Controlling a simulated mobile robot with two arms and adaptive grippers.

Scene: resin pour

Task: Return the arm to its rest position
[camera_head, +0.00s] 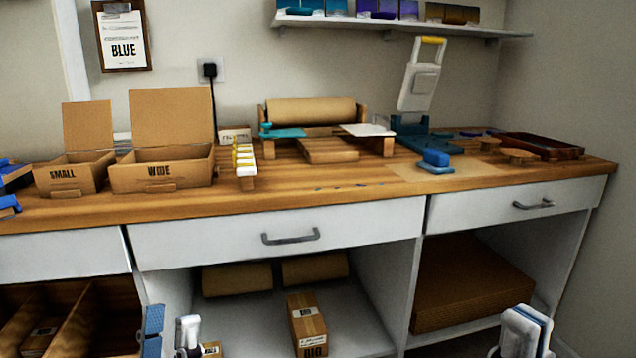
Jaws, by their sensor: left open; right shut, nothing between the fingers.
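My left gripper (171,333) is at the bottom edge, left of the middle, in front of the open lower shelf. Its blue-padded finger and its white finger stand apart, with nothing seen between them. My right gripper (524,331) is at the bottom edge on the right, below the stack of brown sheets. Its fingers are together and empty. Both grippers are low, in front of the workbench (385,200) and below its top. Most of both arms is out of view.
On the bench stand a SMALL box (70,179), a WIDE box (160,172), a paper roll (310,111), a blue-and-white lever press (418,95) and a dark red tray (540,146). Drawer handles (290,237) stick out in front. A BIG carton (307,325) stands on the lower shelf.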

